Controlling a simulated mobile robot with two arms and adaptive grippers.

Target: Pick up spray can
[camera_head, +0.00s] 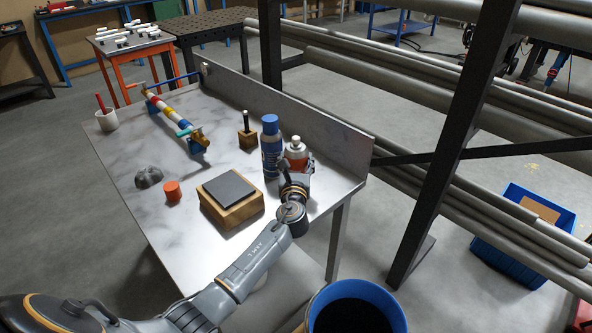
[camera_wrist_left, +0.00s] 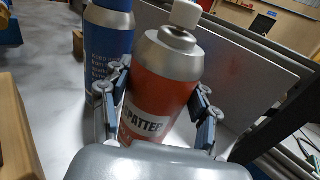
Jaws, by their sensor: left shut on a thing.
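The orange spray can (camera_head: 297,152), with a silver shoulder and white cap, stands near the right end of the metal table, close to its back panel. In the left wrist view the spray can (camera_wrist_left: 165,88) shows part of a label reading "SPATTER" and sits between the fingers. My left gripper (camera_head: 296,172) is shut on it, with one finger on each side in the left wrist view (camera_wrist_left: 160,118). I cannot tell whether its base touches the table. A blue can (camera_head: 271,148) stands just left of it, close to the left finger. My right gripper is not in view.
A wooden block with a dark top (camera_head: 231,199), an orange cylinder (camera_head: 173,191) and a dark grey lump (camera_head: 148,178) lie left of the gripper. The table's back panel (camera_head: 330,140) rises behind the cans. A dark rack post (camera_head: 455,130) stands to the right.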

